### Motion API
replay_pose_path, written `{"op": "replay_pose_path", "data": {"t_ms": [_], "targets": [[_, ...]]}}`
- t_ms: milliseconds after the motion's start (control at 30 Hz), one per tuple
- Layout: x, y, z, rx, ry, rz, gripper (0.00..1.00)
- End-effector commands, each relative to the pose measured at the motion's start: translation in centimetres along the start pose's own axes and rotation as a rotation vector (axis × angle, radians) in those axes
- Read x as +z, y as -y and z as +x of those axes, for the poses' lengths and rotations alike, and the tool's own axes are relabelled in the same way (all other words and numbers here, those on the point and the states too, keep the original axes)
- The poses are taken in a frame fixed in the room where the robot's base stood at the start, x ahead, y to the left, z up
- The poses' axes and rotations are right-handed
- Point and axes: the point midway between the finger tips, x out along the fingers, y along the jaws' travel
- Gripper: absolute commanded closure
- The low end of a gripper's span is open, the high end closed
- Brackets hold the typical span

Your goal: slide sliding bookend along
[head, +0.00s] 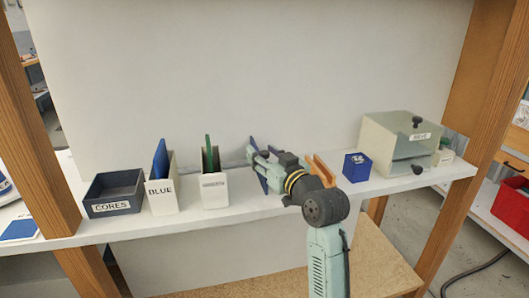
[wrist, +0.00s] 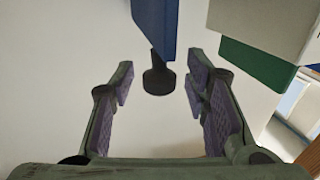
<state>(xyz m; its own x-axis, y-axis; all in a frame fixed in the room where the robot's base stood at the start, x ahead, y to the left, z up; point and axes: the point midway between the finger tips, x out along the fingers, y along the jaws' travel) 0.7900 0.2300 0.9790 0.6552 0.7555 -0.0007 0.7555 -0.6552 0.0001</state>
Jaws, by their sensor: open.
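The arm partly hides this plate. In the wrist view my two fingers are spread apart. A blue panel (wrist: 154,22) hangs into the picture from the top, with a dark round knob (wrist: 158,80) at its end. The knob shows between the fingertips, with a gap on both sides. I cannot tell how far in depth it is from them.
Left on the shelf (head: 255,203) stand a dark CORES tray (head: 114,205), a white BLUE box (head: 162,198) and a white box (head: 214,190) with a green plate. Right of my arm are an orange piece (head: 322,168), a blue cube (head: 357,167) and a pale lidded box (head: 395,143).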

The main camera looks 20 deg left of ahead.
Motion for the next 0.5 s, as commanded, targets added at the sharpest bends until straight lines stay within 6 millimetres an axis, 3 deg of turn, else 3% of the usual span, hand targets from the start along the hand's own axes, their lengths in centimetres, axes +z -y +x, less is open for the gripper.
{"op": "replay_pose_path", "data": {"t_ms": [167,500], "targets": [[0.00,0.00,-0.01,0.000,0.000,0.000,0.58],[-0.01,-0.01,-0.04,0.000,0.000,0.000,0.81]]}}
